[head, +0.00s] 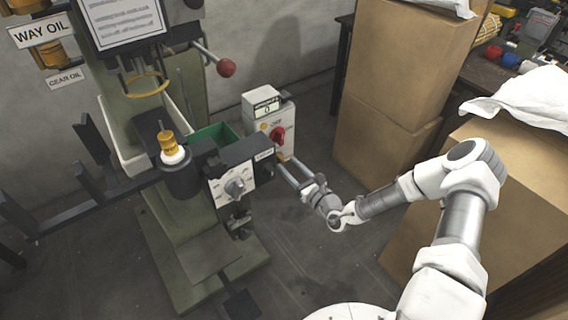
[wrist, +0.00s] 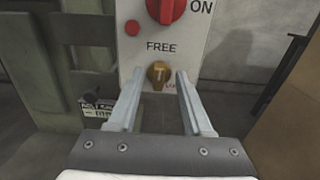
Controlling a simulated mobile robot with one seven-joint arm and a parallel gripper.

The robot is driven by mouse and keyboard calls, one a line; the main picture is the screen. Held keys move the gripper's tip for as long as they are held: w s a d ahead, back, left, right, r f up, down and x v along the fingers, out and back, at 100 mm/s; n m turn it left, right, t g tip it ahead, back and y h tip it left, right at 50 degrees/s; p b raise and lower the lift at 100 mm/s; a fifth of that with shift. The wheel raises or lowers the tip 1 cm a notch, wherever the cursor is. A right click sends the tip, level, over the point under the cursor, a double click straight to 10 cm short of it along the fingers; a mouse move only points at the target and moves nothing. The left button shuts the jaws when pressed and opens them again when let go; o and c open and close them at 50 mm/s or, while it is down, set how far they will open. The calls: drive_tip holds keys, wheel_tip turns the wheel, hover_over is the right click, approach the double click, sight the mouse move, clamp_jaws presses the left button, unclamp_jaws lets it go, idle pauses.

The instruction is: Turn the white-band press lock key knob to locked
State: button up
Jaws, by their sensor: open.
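The brass lock key knob (wrist: 158,74) sits low on the front of a pale switch box, under the word FREE. Its light mark looks upright, toward FREE; a small red label at its lower right is partly hidden by a finger. My gripper (wrist: 159,82) is open, with one finger on each side of the knob in the wrist view; I cannot tell whether they touch it. In the head view my gripper (head: 284,167) reaches the lower front of the switch box (head: 262,104). The press (head: 205,215) has a white band (head: 173,156) below an orange-yellow fitting.
A red rotary switch (head: 277,135) is above the knob, and its handle (wrist: 165,8) shows in the wrist view. A grey dial (head: 236,187) is on the press front. Cardboard boxes (head: 385,100) stand to the right. Some floor (head: 320,255) is clear.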

sight(283, 159)
drive_tip(key=shift+b+x, duration=0.3)
drive_tip(key=shift+x, duration=1.4)
clamp_jaws()
